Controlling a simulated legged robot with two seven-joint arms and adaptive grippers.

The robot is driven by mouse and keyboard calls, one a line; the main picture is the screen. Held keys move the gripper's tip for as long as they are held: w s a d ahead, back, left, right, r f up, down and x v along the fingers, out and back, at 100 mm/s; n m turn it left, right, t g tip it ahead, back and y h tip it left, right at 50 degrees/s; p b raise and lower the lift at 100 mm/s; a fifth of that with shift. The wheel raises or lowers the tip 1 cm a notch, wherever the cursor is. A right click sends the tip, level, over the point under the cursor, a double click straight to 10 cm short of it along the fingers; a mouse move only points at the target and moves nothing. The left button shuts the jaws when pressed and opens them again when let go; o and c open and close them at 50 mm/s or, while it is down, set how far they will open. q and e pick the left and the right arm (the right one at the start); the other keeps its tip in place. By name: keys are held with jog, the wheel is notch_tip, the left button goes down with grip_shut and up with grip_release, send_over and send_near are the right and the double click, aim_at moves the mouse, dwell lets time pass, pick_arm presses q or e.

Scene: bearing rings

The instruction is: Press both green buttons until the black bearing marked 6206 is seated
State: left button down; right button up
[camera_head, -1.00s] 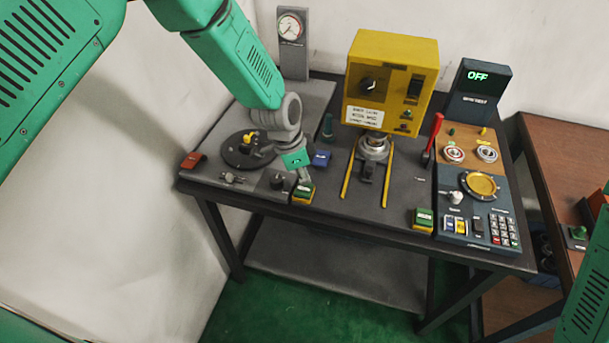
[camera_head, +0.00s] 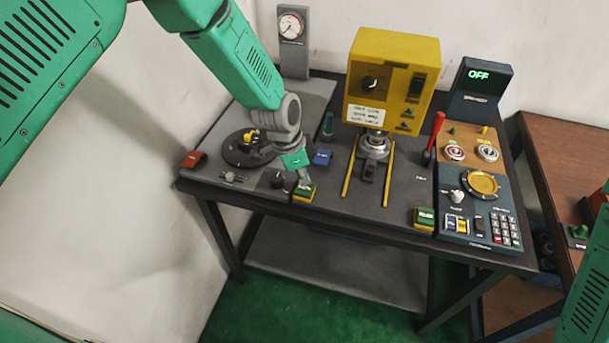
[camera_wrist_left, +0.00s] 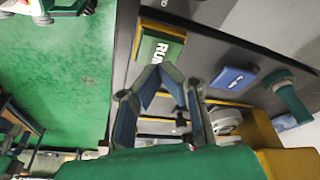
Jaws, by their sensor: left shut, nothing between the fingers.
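The left green button (camera_head: 304,190) sits on a yellow-edged block at the table's front edge. It also shows in the left wrist view, marked RUN (camera_wrist_left: 160,50). My left gripper (camera_head: 307,180) is shut and empty, pointing down with its fingertips at this button; I cannot tell whether they touch it. The right green button (camera_head: 424,215) stands at the front, right of the yellow rails, with nothing over it. Silver round parts (camera_head: 374,147) sit under the yellow press (camera_head: 392,80). I cannot make out a black bearing or a 6206 mark. My right gripper is not in view.
A blue block (camera_head: 322,157) lies close to my left gripper. A red-handled lever (camera_head: 434,135) and a keypad panel (camera_head: 503,229) are to the right. The display (camera_head: 480,80) reads OFF.

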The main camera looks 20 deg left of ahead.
pick_arm(q)
jog(key=shift+a+f+b, duration=0.2)
jog(key=shift+f+b, duration=0.1)
jog(key=shift+f, duration=0.3)
jog(key=shift+d+f+b, duration=0.1)
jog(key=shift+f+b, duration=0.25)
jog(key=shift+f, duration=0.15)
jog(key=shift+r, duration=0.3)
